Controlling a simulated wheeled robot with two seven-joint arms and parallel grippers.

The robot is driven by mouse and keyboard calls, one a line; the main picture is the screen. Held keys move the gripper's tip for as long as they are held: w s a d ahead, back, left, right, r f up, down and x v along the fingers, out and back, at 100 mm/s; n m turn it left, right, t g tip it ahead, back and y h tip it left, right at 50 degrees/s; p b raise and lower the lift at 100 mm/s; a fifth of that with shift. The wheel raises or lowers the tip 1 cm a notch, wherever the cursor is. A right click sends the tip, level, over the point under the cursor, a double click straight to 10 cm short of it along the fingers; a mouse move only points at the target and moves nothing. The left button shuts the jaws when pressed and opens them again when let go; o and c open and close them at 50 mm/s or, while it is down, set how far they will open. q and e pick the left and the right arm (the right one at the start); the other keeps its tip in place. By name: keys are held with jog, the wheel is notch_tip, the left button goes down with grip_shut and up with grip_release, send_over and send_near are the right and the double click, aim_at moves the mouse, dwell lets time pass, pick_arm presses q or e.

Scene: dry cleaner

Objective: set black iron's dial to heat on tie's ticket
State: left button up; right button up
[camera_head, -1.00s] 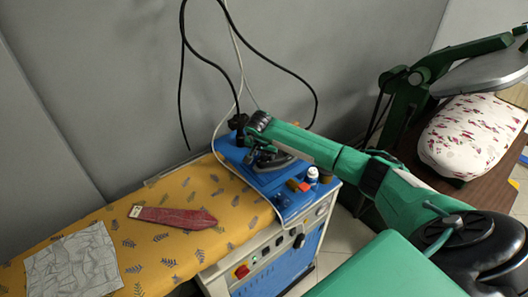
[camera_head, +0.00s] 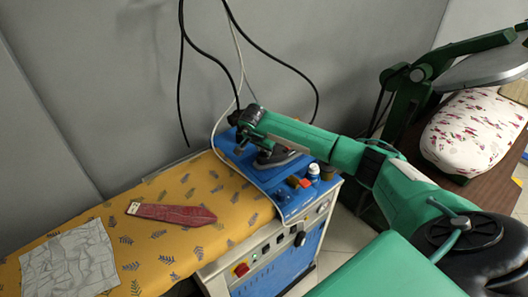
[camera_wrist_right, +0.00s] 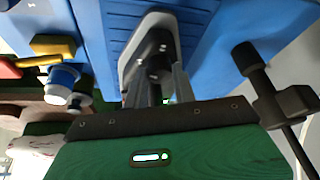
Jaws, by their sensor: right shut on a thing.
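The iron (camera_head: 278,157), dark and grey, rests on the blue top at the ironing table's right end. My right gripper (camera_head: 250,132) reaches it from above. In the right wrist view its two narrow fingers (camera_wrist_right: 160,88) close on a dark part in front of the iron's grey and black body (camera_wrist_right: 150,50). I cannot make out the dial's marks or setting. The dark red patterned tie (camera_head: 175,214) lies on the yellow cover, with a small pale ticket (camera_head: 134,208) at its left end. The ticket's marks are too small to read. My left gripper is out of view.
Small bottles and blocks, including a blue-capped bottle (camera_head: 313,172), stand beside the iron on the blue top (camera_head: 290,197). Black cords (camera_head: 240,60) hang above. A crumpled grey cloth (camera_head: 70,264) lies left of the tie. A press with a floral pad (camera_head: 475,135) stands at right.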

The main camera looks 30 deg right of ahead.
jog(key=m+b, duration=0.1)
jog(key=m, duration=0.1)
jog(key=m+g+b, duration=0.1)
jog(key=shift+w+f+m, duration=0.1)
jog(key=shift+w+m, duration=0.1)
jog(key=shift+m, duration=0.2)
jog(key=m+g+b, duration=0.1)
jog(key=m+b, duration=0.1)
jog(key=m, duration=0.1)
jog(key=shift+w+m+g+h, duration=0.1)
jog(key=shift+m+g+h, duration=0.2)
jog(key=shift+g, duration=0.1)
jog(key=m+g+b, duration=0.1)
jog(key=m, duration=0.2)
jog(key=shift+w+b, duration=0.1)
jog(key=shift+b, duration=0.3)
jog(key=shift+m+g+y+b, duration=0.4)
jog(key=shift+m+g, duration=0.3)
jog(key=shift+m, duration=0.9)
jog(key=o, duration=1)
jog(key=shift+r, duration=0.2)
